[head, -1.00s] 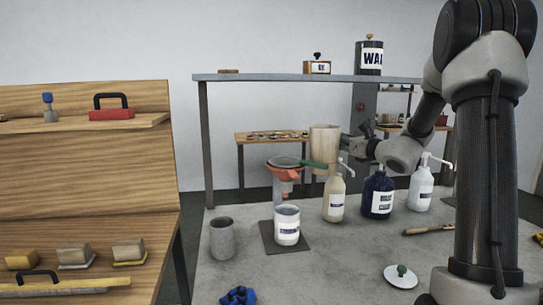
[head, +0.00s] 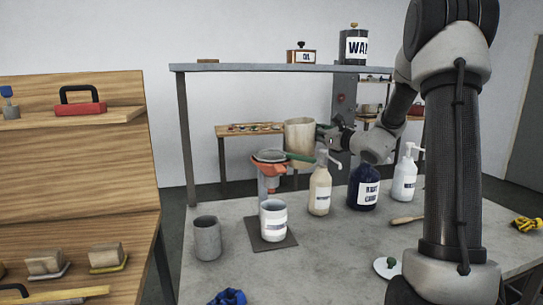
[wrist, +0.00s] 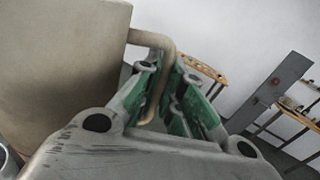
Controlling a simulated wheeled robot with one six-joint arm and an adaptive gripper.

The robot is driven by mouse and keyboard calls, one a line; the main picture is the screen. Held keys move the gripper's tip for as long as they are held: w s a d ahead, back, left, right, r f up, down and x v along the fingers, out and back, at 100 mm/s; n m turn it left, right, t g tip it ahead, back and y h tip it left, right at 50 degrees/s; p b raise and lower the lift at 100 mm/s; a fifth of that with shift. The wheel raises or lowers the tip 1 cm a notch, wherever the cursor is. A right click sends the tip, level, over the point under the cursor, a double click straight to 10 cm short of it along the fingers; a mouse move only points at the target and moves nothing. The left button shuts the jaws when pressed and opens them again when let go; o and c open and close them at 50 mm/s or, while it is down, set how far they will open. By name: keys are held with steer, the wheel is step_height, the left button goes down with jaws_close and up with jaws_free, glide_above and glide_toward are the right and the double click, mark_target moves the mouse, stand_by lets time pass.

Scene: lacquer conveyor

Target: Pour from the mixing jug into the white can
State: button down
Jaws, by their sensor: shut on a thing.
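The mixing jug (head: 299,136) is a tall beige vessel, held upright in the air above the back of the bench. My gripper (head: 326,133) is at its right side, shut on the jug's handle. In the wrist view the jug (wrist: 62,62) fills the upper left, and its bent handle (wrist: 158,42) runs between the green-padded fingers (wrist: 165,95). The white can (head: 273,227) has an open top and a printed label. It stands on a dark square mat (head: 290,243), below and to the left of the jug. The jug's contents are hidden.
An orange funnel stand (head: 268,172) with a strainer is behind the can. A grey cup (head: 207,240) stands left of it. A cream pump bottle (head: 320,190), a dark blue bottle (head: 364,194) and a white one (head: 404,181) stand to the right. A grey shelf (head: 240,67) spans above.

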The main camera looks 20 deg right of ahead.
steer(key=shift+s+a+n, duration=0.15)
steer(key=shift+a+n, duration=0.1)
steer(key=shift+n, duration=0.25)
steer(key=shift+s+a+r+n+t, duration=0.35)
steer(key=shift+a+r+n, duration=0.2)
steer(key=shift+n, duration=0.45)
steer(key=s+a+r+n+y, duration=0.1)
steer(key=s+a+r+n, duration=0.1)
steer(key=a+r+n, duration=0.1)
steer(key=shift+a+r+n, duration=0.2)
steer(key=shift+r+n, duration=0.6)
steer(key=shift+r, duration=0.4)
steer(key=shift+s+a+r+n, duration=0.2)
steer(key=shift+r+n, duration=0.2)
steer(key=shift+s+a+r+n+y+p, duration=0.15)
steer(key=shift+a+n+y+p, duration=0.1)
steer(key=shift+n, duration=0.25)
steer(key=shift+s+a+r+n+y+p, duration=0.1)
steer(key=shift+s+a+n+y+p, duration=0.1)
steer(key=shift+n, duration=0.3)
steer(key=shift+s+a+r+n+y, duration=0.25)
steer(key=shift+a+r+n, duration=0.3)
steer(key=shift+r+n, duration=0.4)
steer(key=shift+s+a+n+p, duration=0.4)
steer(key=shift+a+n+p, duration=0.2)
steer(key=shift+n, duration=0.45)
stand_by(0.4)
